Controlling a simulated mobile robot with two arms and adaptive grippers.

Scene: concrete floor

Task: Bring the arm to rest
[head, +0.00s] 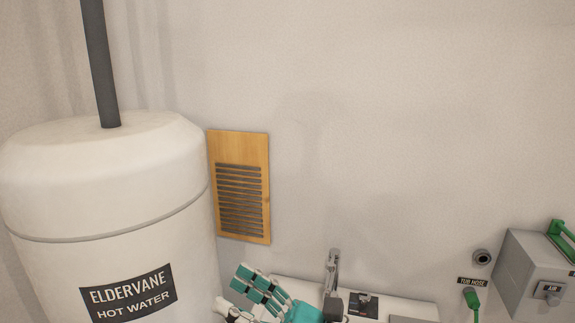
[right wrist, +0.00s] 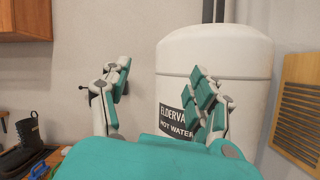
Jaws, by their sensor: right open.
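My right gripper (head: 258,288) shows at the bottom of the head view, teal and white, in front of the wall and to the right of the white hot water tank (head: 105,185). In the right wrist view my right gripper (right wrist: 160,78) has its two fingers spread wide apart, with nothing between them. The tank (right wrist: 215,55) stands behind the right-hand finger there, its dark label partly covered. My left gripper is in neither view.
A wooden louvred vent (head: 241,188) is on the wall beside the tank. Dark boots (right wrist: 22,145) and a wooden cabinet (right wrist: 28,20) show at left in the right wrist view.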

